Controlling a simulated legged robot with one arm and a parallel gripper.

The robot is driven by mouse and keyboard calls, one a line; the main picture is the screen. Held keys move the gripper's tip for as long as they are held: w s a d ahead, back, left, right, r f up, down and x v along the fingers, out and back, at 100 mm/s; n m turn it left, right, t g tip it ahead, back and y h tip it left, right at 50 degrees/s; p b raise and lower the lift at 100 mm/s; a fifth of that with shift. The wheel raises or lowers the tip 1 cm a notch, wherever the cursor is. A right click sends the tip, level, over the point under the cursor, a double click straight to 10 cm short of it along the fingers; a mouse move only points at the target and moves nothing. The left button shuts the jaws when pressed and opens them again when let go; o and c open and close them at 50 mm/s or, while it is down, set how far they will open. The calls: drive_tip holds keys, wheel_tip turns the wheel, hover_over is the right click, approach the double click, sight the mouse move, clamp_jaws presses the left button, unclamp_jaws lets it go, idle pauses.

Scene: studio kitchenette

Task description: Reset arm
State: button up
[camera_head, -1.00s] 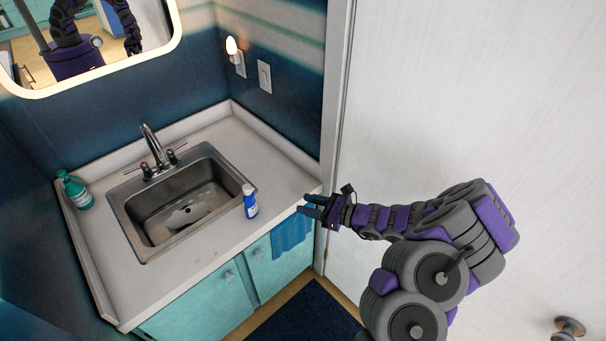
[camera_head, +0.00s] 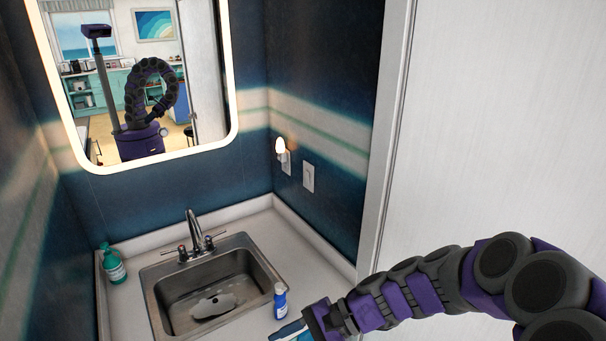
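My arm comes in from the lower right, and my gripper (camera_head: 290,333) is at the bottom centre, over the counter's front right part. A blue object shows at its tip, cut by the picture's lower edge; I cannot tell whether the fingers hold it or it lies behind them. A blue bottle (camera_head: 280,301) with a white cap stands upright on the counter at the sink's right edge, just beyond my gripper and apparently apart from it. My arm also shows curled up in the mirror (camera_head: 170,30).
A steel sink (camera_head: 257,262) with a faucet (camera_head: 193,228) sits in the white counter (camera_head: 122,318). A green bottle (camera_head: 114,266) stands at the left back. A night light (camera_head: 281,151) and switch (camera_head: 308,177) are on the wall. A white door (camera_head: 500,120) is close on the right.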

drive_tip(key=s+d+r+n+h, duration=0.1)
drive_tip(key=s+d+n+h, duration=0.6)
drive_tip(key=s+d+h, duration=0.5)
drive_tip(key=s+d, duration=0.4)
drive_tip(key=s, duration=0.4)
drive_tip(key=shift+d+r+n+t+h, duration=0.3)
drive_tip(key=shift+d+r+t, duration=0.05)
drive_tip(key=shift+t, duration=0.05)
drive_tip(key=shift+s, duration=0.1)
